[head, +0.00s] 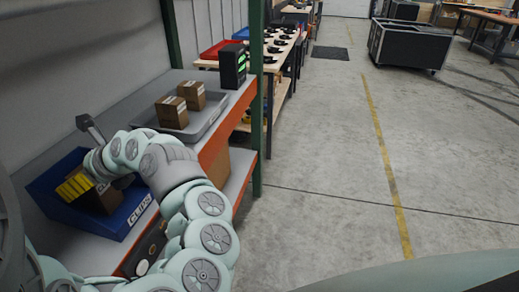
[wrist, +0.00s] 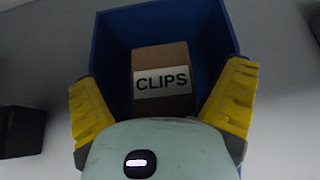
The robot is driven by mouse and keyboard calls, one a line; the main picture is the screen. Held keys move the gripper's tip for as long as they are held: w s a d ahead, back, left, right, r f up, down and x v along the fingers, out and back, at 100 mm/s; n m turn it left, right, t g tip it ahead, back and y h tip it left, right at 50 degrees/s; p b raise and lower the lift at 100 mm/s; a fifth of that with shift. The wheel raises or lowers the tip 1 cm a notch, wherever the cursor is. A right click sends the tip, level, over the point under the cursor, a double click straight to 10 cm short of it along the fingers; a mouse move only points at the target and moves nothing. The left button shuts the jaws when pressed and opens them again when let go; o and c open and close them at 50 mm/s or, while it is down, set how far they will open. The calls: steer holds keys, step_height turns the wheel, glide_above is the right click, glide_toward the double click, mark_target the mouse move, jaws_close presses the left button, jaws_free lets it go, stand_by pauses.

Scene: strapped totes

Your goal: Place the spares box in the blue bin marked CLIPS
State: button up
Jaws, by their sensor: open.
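The blue bin (head: 120,222) with a white CLIPS label on its front stands on the shelf at the left; it also shows in the wrist view (wrist: 117,45). A brown cardboard box (head: 106,202) is in it. In the wrist view the box (wrist: 163,54) bears a label reading CLIPS. My gripper (head: 76,187) is at the bin, its yellow fingers (wrist: 163,85) open and spread to either side of the box. I cannot tell whether they touch it. Two more brown boxes (head: 172,113) (head: 191,95) sit in a grey tray; their labels are unreadable, so I cannot tell which is spares.
The grey tray (head: 208,122) stands farther back on the shelf, with a black device (head: 232,65) behind it. A green post (head: 257,110) rises at the shelf's edge. Workbenches and a black wheeled case (head: 408,46) are beyond. The concrete floor at right is mostly clear.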

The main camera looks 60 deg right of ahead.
steer(key=b+v, duration=0.1)
steer(key=v, duration=1.1)
steer(key=shift+s+d, duration=0.1)
steer(key=shift+s, duration=0.05)
